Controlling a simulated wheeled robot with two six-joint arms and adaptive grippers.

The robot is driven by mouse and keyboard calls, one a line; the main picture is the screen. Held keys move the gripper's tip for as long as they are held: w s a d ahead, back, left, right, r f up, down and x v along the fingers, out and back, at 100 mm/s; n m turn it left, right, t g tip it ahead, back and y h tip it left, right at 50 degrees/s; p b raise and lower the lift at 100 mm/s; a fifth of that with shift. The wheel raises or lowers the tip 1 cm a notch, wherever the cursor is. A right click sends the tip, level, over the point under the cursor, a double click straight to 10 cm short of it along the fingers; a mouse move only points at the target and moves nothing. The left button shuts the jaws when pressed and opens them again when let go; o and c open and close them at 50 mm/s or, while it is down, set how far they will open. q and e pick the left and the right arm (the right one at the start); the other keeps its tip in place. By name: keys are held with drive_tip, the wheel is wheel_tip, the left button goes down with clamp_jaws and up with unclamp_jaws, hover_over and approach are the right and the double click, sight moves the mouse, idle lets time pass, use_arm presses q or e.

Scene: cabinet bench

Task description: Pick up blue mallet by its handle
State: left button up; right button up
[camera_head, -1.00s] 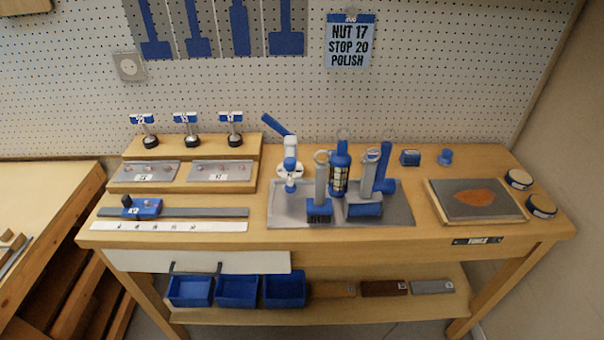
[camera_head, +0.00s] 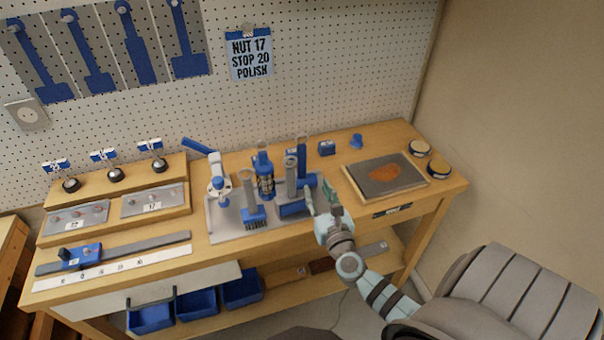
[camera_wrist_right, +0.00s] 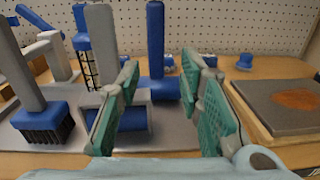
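The blue mallet stands upright on a grey tray (camera_head: 228,228), its blue handle (camera_head: 302,148) pointing up, behind a grey-handled mallet (camera_head: 290,178). In the right wrist view the blue handle (camera_wrist_right: 155,40) rises from a blue head (camera_wrist_right: 165,88). My right gripper (camera_head: 320,190) is at the front right of the tray. Its green-padded fingers (camera_wrist_right: 163,75) are spread, with nothing held between them. The blue mallet shows between and beyond the fingers, and the left finger overlaps the grey mallet's head (camera_wrist_right: 132,120) in the picture. My left gripper is not in view.
A brush (camera_head: 249,195), a blue bottle (camera_head: 264,170) and a white stand with a blue lever (camera_head: 216,170) crowd the tray. A board with an orange patch (camera_head: 385,175) lies to the right. A small blue block (camera_head: 326,148) and knob (camera_head: 356,141) stand behind.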

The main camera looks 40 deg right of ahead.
sight(303, 163)
drive_tip(key=x, duration=0.6)
drive_tip(key=shift+w+f, duration=0.2)
drive_tip(key=shift+w, duration=0.2)
drive_tip(key=b+x, duration=0.1)
drive_tip(key=x, duration=0.1)
drive_tip(key=b+x, duration=0.1)
drive_tip(key=x, duration=0.1)
drive_tip(key=shift+w+f, duration=0.1)
drive_tip(key=shift+w, duration=0.65)
drive_tip(key=shift+s, duration=0.1)
clamp_jaws()
